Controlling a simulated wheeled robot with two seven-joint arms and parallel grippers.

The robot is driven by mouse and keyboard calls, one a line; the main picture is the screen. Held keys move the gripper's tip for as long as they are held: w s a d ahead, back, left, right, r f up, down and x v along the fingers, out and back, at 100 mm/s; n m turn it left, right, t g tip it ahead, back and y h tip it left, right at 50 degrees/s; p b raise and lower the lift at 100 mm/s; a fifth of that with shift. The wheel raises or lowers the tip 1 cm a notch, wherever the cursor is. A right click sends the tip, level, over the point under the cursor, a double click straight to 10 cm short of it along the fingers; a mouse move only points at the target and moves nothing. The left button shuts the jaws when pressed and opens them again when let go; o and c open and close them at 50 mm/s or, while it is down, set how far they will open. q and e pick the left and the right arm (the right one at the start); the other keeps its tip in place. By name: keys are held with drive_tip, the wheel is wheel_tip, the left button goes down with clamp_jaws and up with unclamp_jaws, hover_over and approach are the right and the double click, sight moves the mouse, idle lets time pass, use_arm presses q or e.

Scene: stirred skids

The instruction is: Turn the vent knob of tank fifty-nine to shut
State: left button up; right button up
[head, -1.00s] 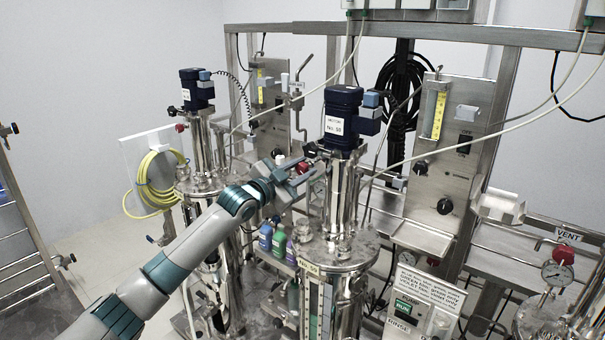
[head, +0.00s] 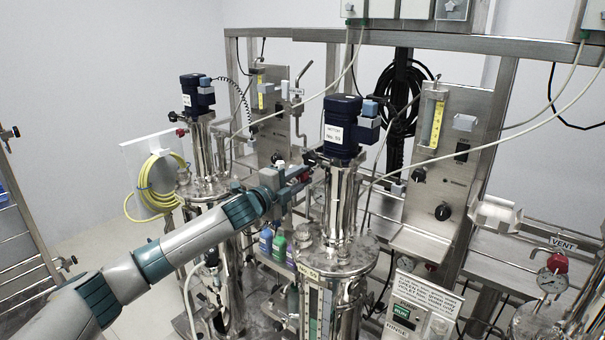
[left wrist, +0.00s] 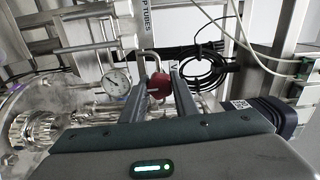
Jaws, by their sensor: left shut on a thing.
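Tank fifty-nine (head: 345,250) is a steel vessel in the middle of the head view. Its dark blue motor (head: 342,110) carries a "No. 59" label. Its red vent knob (left wrist: 159,84) sits between the two fingers of my left gripper (left wrist: 158,87) in the left wrist view. My left gripper also shows in the head view (head: 304,173), at the left of the tank's upper column, shut on the knob. The fingers cover the knob's sides. A round dial gauge (left wrist: 117,80) is just left of the fingers. My right gripper is not in view.
Another tank (head: 205,165) with a blue motor stands behind on the left. A red vent knob (head: 557,262) with a VENT tag is on the tank at far right. Steel panels (head: 450,165) and thin hoses lie behind. Coloured bottles (head: 272,243) stand below my arm.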

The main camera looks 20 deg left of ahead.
use_arm(q)
drive_tip(key=shift+m, duration=0.5)
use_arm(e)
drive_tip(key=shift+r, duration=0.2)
use_arm(q)
drive_tip(key=shift+f, duration=0.1)
drive_tip(key=o, duration=1.1)
drive_tip(key=shift+b+v, duration=2.6)
drive_tip(key=shift+v, duration=6.1)
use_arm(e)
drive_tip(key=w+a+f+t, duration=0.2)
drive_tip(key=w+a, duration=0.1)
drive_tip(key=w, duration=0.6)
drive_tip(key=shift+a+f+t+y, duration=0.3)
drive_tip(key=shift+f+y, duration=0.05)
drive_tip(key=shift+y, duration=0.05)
